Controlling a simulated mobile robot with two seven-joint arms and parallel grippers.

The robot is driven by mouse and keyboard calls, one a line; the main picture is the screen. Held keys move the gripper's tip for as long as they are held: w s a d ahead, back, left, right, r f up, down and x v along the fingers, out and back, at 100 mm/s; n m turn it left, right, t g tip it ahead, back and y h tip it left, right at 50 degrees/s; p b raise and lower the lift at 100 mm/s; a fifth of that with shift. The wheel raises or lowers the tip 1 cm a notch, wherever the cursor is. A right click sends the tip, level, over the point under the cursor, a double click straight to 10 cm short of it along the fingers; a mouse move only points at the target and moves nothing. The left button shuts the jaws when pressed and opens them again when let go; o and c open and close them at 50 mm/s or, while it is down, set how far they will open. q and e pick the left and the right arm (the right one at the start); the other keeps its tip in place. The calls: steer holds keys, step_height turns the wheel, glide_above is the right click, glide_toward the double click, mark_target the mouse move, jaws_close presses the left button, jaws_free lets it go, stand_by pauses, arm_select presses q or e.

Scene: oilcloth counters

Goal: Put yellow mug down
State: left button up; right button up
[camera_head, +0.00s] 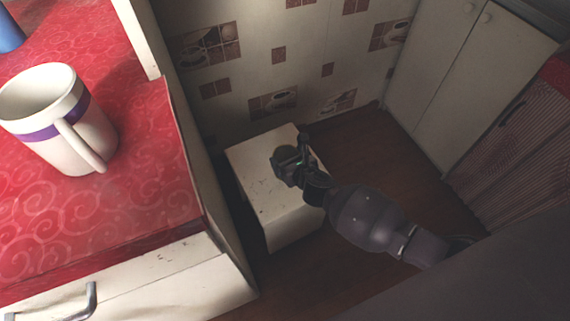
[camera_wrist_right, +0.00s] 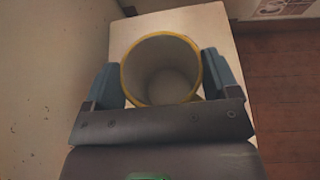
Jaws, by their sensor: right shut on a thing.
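The yellow mug (camera_wrist_right: 160,66) shows in the right wrist view as a pale, empty cup with a yellow rim, seen from above. My right gripper (camera_wrist_right: 165,80) is shut on it, with one finger on each side. In the head view my right gripper (camera_head: 290,160) is over the top of a low white cabinet (camera_head: 254,184), which also shows in the wrist view (camera_wrist_right: 205,25). The mug is hard to make out there. I cannot tell whether its base touches the cabinet top. My left gripper is not in view.
A white mug with a purple band (camera_head: 62,118) stands on the red-patterned counter (camera_head: 130,215) at left, near a blue object (camera_head: 9,34). A tiled wall (camera_head: 265,60) is behind the low cabinet. A tall white cupboard (camera_head: 465,70) stands at right. Brown floor (camera_head: 375,145) lies between.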

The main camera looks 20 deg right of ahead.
steer(key=shift+f, duration=0.1)
step_height(320, 180, down, 3)
steer(key=shift+s+f+b, duration=0.1)
steer(key=shift+s+b, duration=0.05)
steer(key=shift+b, duration=0.75)
steer(key=shift+f+b, duration=0.4)
steer(key=shift+f, duration=0.1)
steer(key=shift+w+r, duration=0.15)
steer(key=shift+w, duration=0.05)
steer(key=shift+f, duration=0.25)
steer(key=o, duration=1.3)
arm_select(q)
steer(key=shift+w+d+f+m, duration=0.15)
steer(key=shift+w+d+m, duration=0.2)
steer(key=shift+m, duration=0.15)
arm_select(e)
steer(key=shift+r, duration=0.1)
